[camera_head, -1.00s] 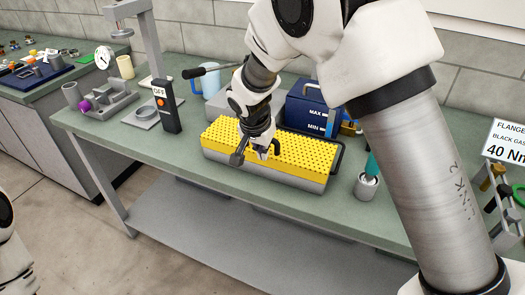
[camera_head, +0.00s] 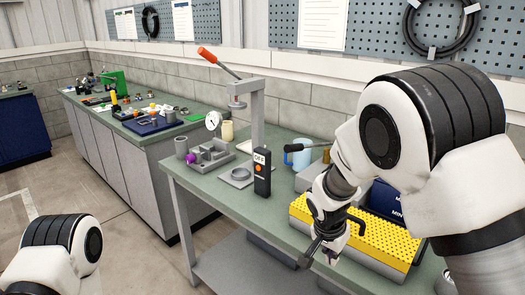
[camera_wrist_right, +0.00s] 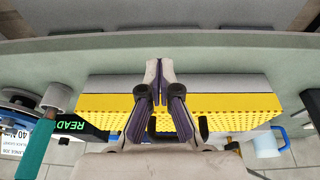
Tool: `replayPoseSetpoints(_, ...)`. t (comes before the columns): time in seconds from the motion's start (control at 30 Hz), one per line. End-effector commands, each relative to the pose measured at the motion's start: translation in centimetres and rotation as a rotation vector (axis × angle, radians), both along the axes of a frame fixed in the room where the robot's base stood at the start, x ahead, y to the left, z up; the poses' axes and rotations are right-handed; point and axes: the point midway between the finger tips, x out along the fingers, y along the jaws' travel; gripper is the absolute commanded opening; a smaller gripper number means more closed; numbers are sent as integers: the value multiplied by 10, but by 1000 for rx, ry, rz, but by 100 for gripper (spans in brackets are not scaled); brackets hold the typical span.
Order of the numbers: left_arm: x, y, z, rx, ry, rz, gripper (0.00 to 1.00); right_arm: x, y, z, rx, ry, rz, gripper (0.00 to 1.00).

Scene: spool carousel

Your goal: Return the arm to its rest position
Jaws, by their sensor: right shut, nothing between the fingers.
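My right gripper (camera_head: 318,257) hangs from its arm in the head view, in front of the long yellow perforated block (camera_head: 376,240) on the bench. In the right wrist view its fingers (camera_wrist_right: 160,75) point away from the camera and are together with nothing between them. The same yellow block (camera_wrist_right: 235,104) lies across that view behind the fingers; I cannot tell the exact gap. My left arm shows only as a white and black link at the lower left of the head view. My left gripper is out of the picture.
The green bench (camera_head: 215,190) carries a black "OFF" handset (camera_head: 262,178), a lever press (camera_head: 257,115), a grey fixture (camera_head: 208,155), a blue jug (camera_head: 299,157) and a dark blue box (camera_head: 383,201). Another bench (camera_head: 95,120) with small parts stands farther left. Floor is open between.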

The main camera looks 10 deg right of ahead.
Motion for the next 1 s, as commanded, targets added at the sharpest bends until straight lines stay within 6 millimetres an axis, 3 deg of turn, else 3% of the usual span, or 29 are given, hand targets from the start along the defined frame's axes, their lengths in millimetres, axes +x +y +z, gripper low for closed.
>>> replayPoseSetpoints(0.07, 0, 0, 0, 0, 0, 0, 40, -22, -6, -47, 16, 101, -18, 0)
replayPoseSetpoints(0.17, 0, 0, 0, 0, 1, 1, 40, -79, -16, -112, 41, 271, -59, 0)
replayPoseSetpoints(0.3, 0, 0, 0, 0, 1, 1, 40, -177, -23, -194, 116, 455, -55, 0)
replayPoseSetpoints(0.4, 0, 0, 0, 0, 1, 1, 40, -251, -23, -235, 188, 536, 19, 0)
replayPoseSetpoints(0.5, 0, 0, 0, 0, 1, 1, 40, -325, -23, -259, 262, 558, 164, 0)
replayPoseSetpoints(0.53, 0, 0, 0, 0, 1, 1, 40, -340, -23, -261, 276, 541, 227, 0)
replayPoseSetpoints(0.6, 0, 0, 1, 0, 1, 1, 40, -349, -25, -258, 275, 461, 382, 0)
replayPoseSetpoints(0.8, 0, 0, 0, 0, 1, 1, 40, -312, -29, -254, 166, 244, 747, 0)
replayPoseSetpoints(1.0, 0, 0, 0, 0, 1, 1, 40, -310, -29, -254, 159, 241, 791, 0)
